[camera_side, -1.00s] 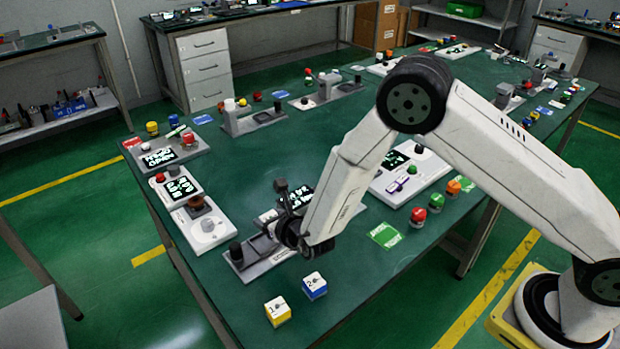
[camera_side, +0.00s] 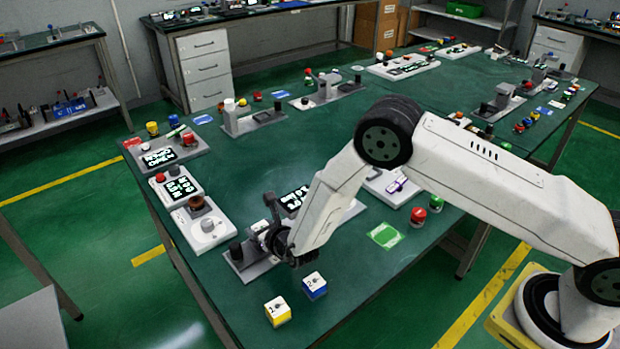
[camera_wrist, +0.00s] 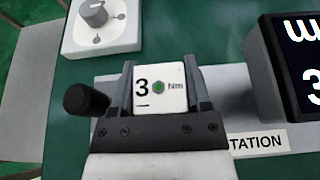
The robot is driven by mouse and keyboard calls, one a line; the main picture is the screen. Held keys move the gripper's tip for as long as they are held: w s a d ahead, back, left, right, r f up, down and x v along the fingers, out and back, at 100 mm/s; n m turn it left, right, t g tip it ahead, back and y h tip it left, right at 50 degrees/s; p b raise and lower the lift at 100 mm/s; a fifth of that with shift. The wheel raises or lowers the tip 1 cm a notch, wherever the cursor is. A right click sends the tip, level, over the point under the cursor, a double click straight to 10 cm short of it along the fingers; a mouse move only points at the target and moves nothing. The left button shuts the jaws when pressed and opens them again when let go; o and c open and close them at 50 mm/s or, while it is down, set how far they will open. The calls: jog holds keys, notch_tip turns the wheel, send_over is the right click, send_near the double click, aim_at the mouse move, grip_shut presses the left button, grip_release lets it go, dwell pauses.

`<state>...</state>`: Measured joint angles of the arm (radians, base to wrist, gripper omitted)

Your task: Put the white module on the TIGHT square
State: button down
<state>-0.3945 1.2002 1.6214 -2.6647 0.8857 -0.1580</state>
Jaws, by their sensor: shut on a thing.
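My gripper (camera_wrist: 160,70) is shut on the white module (camera_wrist: 158,90), a white block marked "3" and "Nm" with a green dot. Its jaws hold the module from both sides. In the side view my gripper (camera_side: 268,236) is over the grey station at the near left part of the table, and the module is small and hard to make out there. A green square (camera_side: 385,235) lies flat on the table to the right of my gripper, clear on top; its lettering is too small to read.
Two cubes, yellow-and-white (camera_side: 278,311) and blue-and-white (camera_side: 314,285), stand near the front edge. A white knob box (camera_side: 207,226) is left of my gripper. Red (camera_side: 418,217) and green (camera_side: 436,203) buttons stand beyond the green square. A black-handled lever (camera_wrist: 86,100) is close to my gripper.

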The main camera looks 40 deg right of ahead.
jog(key=shift+f, duration=0.65)
jog(key=shift+f, duration=0.2)
jog(key=shift+c, duration=0.2)
grip_release()
jog(key=shift+s, duration=0.1)
jog(key=shift+v, duration=3.8)
jog(key=shift+o, duration=0.2)
jog(key=shift+a+r, duration=0.1)
jog(key=shift+a, duration=0.05)
